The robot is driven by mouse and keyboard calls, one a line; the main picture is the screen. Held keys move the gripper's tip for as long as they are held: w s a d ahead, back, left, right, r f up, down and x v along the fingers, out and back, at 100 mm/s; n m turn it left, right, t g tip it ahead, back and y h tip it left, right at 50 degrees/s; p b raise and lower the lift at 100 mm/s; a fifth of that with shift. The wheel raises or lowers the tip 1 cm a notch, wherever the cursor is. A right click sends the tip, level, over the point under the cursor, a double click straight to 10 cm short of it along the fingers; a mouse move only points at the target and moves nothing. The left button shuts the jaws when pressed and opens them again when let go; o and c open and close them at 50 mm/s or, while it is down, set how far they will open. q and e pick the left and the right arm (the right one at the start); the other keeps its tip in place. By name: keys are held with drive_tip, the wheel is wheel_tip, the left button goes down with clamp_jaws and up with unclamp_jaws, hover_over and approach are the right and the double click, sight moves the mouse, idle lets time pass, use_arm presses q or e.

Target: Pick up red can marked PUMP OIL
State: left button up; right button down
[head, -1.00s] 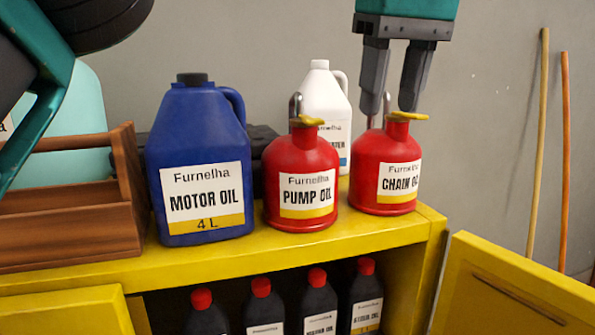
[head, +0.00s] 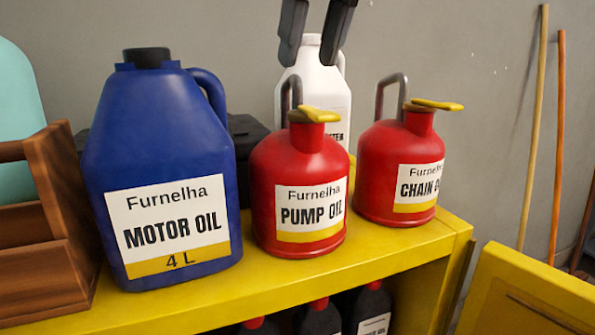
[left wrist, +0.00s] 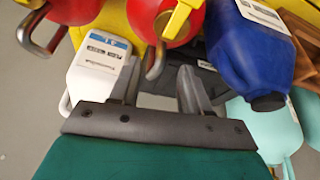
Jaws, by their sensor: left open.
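The red can marked PUMP OIL (head: 298,180) stands upright on the yellow cabinet top, between the blue motor oil jug and another red can. It has a yellow lever on top and a grey metal handle behind. My left gripper (head: 308,58) is open and empty, its fingers pointing down above and behind this can, in front of the white bottle. In the left wrist view, the can (left wrist: 147,22) is at the top middle, its handle near the open fingers (left wrist: 158,75). Only the fingers show in the head view. My right gripper is not in view.
The red CHAIN OIL can (head: 400,165) stands close on the right, the blue MOTOR OIL jug (head: 160,155) close on the left. A white bottle (head: 325,95) is behind. A wooden crate (head: 50,220) is at far left. The yellow cabinet top (head: 375,262) is free along its front edge.

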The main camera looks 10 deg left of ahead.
sight(295, 101)
use_arm(q)
drive_tip(key=x, duration=0.8)
drive_tip(key=shift+w+a+f, duration=0.2)
drive_tip(key=shift+a, duration=0.05)
drive_tip(key=shift+c, duration=0.4)
clamp_jaws()
idle(0.6)
drive_tip(key=shift+r, duration=0.15)
